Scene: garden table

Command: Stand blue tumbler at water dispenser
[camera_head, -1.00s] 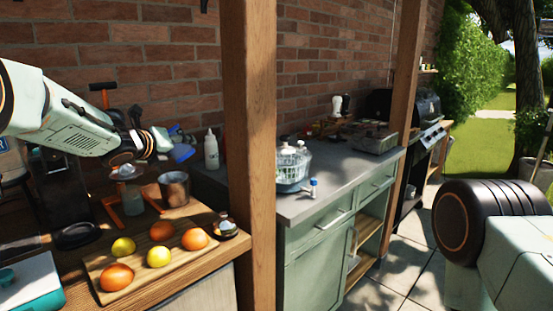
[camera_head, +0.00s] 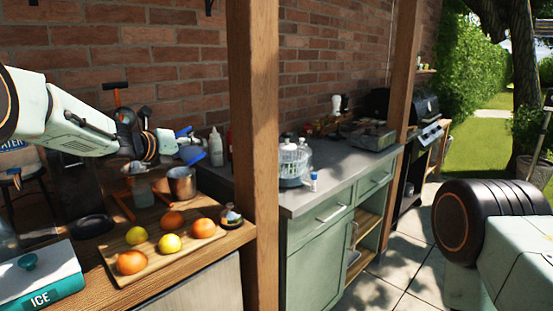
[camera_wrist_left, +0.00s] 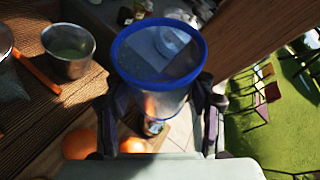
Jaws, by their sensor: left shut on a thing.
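The blue tumbler, clear with a blue rim, shows in the left wrist view (camera_wrist_left: 160,68) between dark fingers. My left gripper (camera_wrist_left: 160,110) is shut on it, with the open mouth facing the camera. In the head view, my left gripper (camera_head: 172,146) is above the wooden counter, near the steel cup; the blue part of the tumbler (camera_head: 193,155) shows at its end. The water dispenser (camera_head: 18,160), a barrel with partly cut-off "WATER" lettering, stands at the far left edge. My left arm hides part of it. My right gripper is out of view.
A steel cup (camera_head: 182,184) stands behind a cutting board (camera_head: 150,255) with oranges and lemons. A teal ICE box (camera_head: 40,284) sits at the front left. A wooden post (camera_head: 254,150) rises at the counter's right.

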